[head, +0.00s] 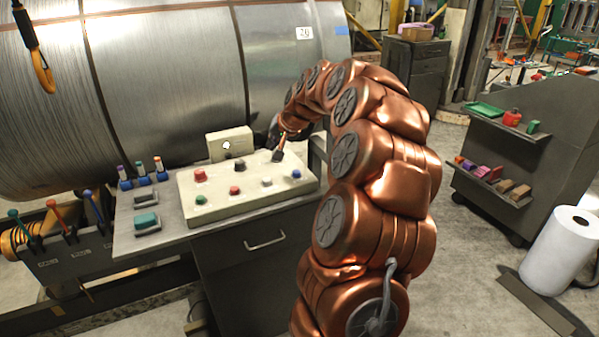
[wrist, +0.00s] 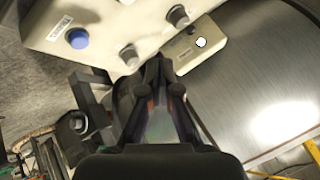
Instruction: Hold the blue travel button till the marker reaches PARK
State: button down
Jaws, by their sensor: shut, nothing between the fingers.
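The blue button (head: 296,174) sits at the right end of the beige control panel (head: 215,211). In the wrist view the blue button (wrist: 78,38) is at upper left, uncovered, with a label strip beside it. My gripper (head: 278,156) is shut and empty at the panel's back right, behind the blue button and apart from it. In the wrist view my gripper (wrist: 160,62) points at the panel edge, close to a grey knob (wrist: 129,55); I cannot tell if they touch. A small beige box (head: 240,136) behind the panel carries a white round spot. No PARK lettering is readable.
The panel also holds a red button (head: 200,175), a second red button (head: 234,190), a green button (head: 200,199) and grey knobs. A large metal drum (head: 170,80) stands behind. Levers (head: 55,212) are at left, a shelf cart (head: 530,150) at right.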

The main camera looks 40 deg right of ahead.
jog(key=s+d+m+h, duration=0.1)
jog(key=d+m, duration=0.1)
jog(key=d, duration=0.6)
jog(key=shift+s+d+t+h, duration=0.2)
jog(key=shift+s+t+h, duration=0.05)
jog(key=shift+t+h, duration=0.05)
jog(key=shift+f, duration=0.15)
jog(key=b, duration=0.3)
send_over(299, 171)
jog(key=f, duration=0.8)
jog(key=shift+s+a, duration=0.15)
jog(key=shift+a, duration=0.1)
jog(key=shift+f, duration=0.45)
jog(key=shift+d+f, duration=0.15)
jog(key=shift+w+d, duration=0.1)
jog(key=shift+w, duration=0.1)
